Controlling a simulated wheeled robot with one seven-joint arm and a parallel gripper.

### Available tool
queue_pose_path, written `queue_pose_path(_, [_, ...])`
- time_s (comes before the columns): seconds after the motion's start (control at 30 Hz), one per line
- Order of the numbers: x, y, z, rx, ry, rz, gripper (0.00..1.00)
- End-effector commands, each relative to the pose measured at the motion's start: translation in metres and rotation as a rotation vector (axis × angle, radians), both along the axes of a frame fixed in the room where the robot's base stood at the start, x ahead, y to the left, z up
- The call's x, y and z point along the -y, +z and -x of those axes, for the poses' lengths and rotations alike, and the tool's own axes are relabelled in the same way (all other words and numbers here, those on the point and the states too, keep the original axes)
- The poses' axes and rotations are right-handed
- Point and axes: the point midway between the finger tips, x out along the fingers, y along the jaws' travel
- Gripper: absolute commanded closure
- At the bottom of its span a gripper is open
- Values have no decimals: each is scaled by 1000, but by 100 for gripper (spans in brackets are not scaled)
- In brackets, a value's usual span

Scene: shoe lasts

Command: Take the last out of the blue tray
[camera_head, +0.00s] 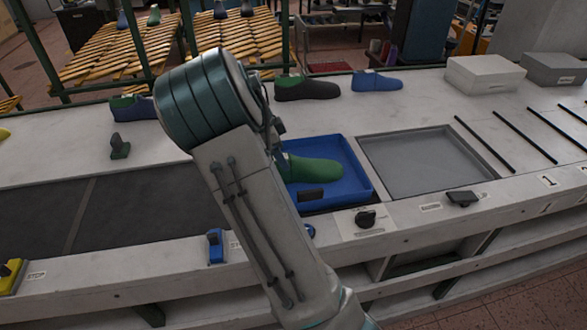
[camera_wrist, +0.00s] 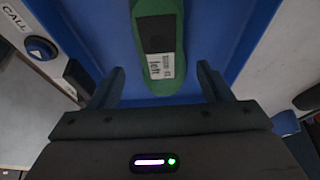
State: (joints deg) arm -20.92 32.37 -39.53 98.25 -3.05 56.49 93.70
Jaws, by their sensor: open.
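The green last (camera_head: 314,170) lies in the blue tray (camera_head: 352,193) on the bench, partly hidden by my arm in the head view. In the wrist view the green last (camera_wrist: 159,70) has a dark patch and a white printed label on its upper side. The blue tray (camera_wrist: 235,25) lies around it. My gripper (camera_wrist: 161,72) is open, its two dark fingers apart on either side of the last's near end. The last looks lower than the fingertips; I cannot tell the exact gap. In the head view my fingers are hidden behind my arm.
A grey recessed tray (camera_head: 425,162) is right of the blue one. A dark shoe last (camera_head: 307,88) and a blue last (camera_head: 377,80) stand behind. A black knob (camera_head: 366,218) sits in front. A call button (camera_wrist: 40,48) is beside the tray. Grey boxes (camera_head: 485,74) stand back right.

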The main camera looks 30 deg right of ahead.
Motion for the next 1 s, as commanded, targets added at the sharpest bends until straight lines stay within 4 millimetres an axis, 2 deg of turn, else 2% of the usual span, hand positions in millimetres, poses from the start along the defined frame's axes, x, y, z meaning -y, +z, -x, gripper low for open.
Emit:
queue_pose_path(0.23, [14, -32, 2, -4, -1, 0, 28])
queue_pose_path(0.53, [16, -36, 2, 0, 1, 0, 28])
queue_pose_path(0.7, [15, -36, 2, -1, 1, 0, 75])
queue_pose_path(0.77, [15, -36, 2, -1, 1, 0, 92])
queue_pose_path(0.8, [16, -35, 1, 0, 1, 1, 97])
queue_pose_path(1.0, [16, -35, 1, 1, 0, 1, 97])
